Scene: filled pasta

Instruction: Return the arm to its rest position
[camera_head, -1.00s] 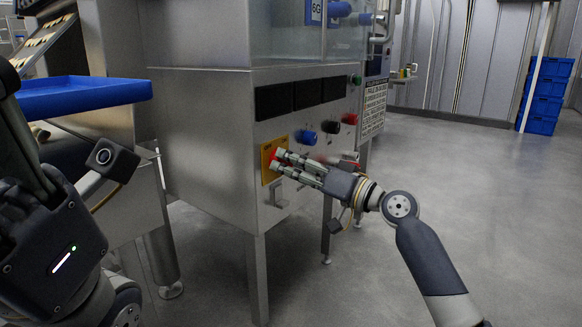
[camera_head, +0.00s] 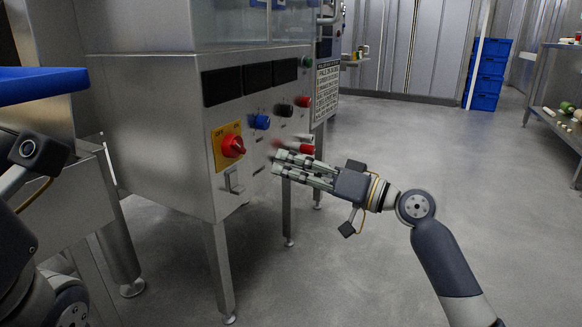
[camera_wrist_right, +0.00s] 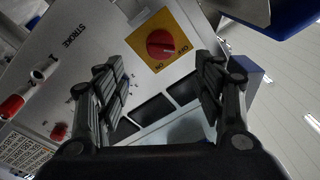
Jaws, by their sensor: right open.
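My right gripper (camera_head: 281,164) is open and empty in the head view, in front of the steel machine's control panel, to the right of and a little below the red rotary switch (camera_head: 233,146) on its yellow plate. In the right wrist view its two fingers (camera_wrist_right: 160,85) stand wide apart with nothing between them, and the red switch (camera_wrist_right: 161,43) shows beyond them, apart from the fingers. My left arm shows in part at the left edge of the head view. The left gripper's fingers are not seen.
The steel machine (camera_head: 150,130) has blue, black and red knobs beside the switch. A blue tray (camera_head: 40,84) is at the left. Blue crates (camera_head: 487,75) are stacked at the back, and a shelf (camera_head: 556,125) stands at the right. The floor (camera_head: 400,150) between is clear.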

